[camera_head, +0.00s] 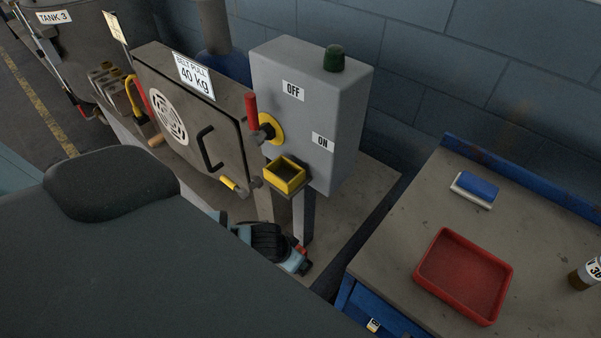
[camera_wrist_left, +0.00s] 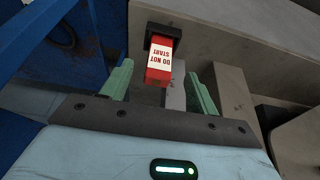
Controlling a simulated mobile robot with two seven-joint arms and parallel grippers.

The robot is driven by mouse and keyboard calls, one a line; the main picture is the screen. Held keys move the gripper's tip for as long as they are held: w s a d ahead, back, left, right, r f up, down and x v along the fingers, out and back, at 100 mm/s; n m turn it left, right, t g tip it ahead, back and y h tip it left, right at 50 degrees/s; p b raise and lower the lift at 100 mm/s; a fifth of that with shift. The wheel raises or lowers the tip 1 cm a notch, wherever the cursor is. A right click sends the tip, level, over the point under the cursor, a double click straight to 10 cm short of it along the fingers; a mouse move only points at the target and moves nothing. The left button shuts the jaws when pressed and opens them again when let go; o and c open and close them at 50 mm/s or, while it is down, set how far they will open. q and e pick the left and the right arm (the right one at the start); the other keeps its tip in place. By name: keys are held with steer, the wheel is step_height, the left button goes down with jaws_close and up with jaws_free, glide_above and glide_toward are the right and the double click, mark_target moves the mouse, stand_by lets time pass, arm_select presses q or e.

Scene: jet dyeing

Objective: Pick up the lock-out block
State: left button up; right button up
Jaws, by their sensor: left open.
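The lock-out block (camera_wrist_left: 159,66) is red with a white "DO NOT START" label, upside down in the left wrist view. Its far end sits in a dark holder (camera_wrist_left: 163,38) against a grey surface. My left gripper (camera_wrist_left: 158,76) is open, with one green finger on each side of the block and a visible gap on both sides. In the head view my left gripper (camera_head: 297,262) is low, below the yellow tray; a small red patch (camera_head: 301,249) shows beside it, too small to identify surely. My right gripper is not in view.
A grey switch box (camera_head: 317,110) with a red-handled lever (camera_head: 252,112) and an empty yellow tray (camera_head: 285,175) stand above my left gripper. A bench (camera_head: 400,255) at the right holds a red tray (camera_head: 464,275), a blue-and-white item (camera_head: 474,190) and a bottle (camera_head: 588,274).

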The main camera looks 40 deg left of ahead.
arm_select(q)
steer(key=shift+b+x, duration=0.35)
steer(key=shift+x, duration=1.25)
steer(key=b+x, duration=0.1)
steer(key=x, duration=0.3)
steer(key=shift+w+f, duration=0.2)
steer(key=shift+f, duration=0.05)
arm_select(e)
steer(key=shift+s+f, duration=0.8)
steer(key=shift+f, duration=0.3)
arm_select(q)
steer(key=c, duration=1.1)
steer(key=shift+r, duration=0.15)
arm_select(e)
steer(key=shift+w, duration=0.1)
